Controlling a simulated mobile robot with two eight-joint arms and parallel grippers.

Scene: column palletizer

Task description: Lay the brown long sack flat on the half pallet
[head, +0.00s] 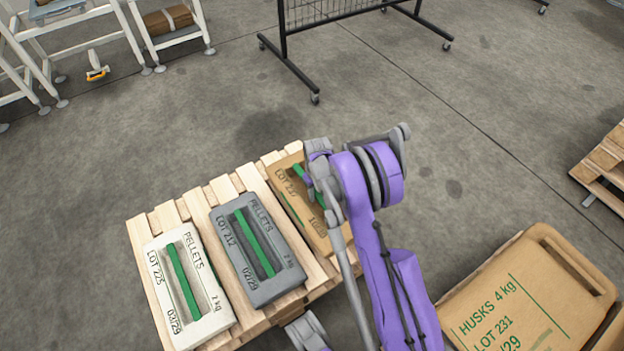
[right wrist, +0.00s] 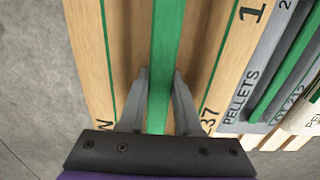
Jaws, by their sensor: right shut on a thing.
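The brown long sack (head: 288,205), with a green strip along its middle, is at the right part of the slatted wooden half pallet (head: 168,214), beside the dark grey sack. It looks level; I cannot tell whether it rests on the slats. My right gripper (head: 318,188) is over it, and my arm hides part of its right side. In the right wrist view, the fingers of the right gripper (right wrist: 160,85) are shut on the green strip of the brown sack (right wrist: 120,50).
A dark grey sack (head: 230,252) and a white sack (head: 166,288) lie on the pallet. A large brown husks package (head: 500,300) is at lower right. Another pallet (head: 606,160) stands at the right edge. A black wheeled rack (head: 283,45) is behind; open floor lies between.

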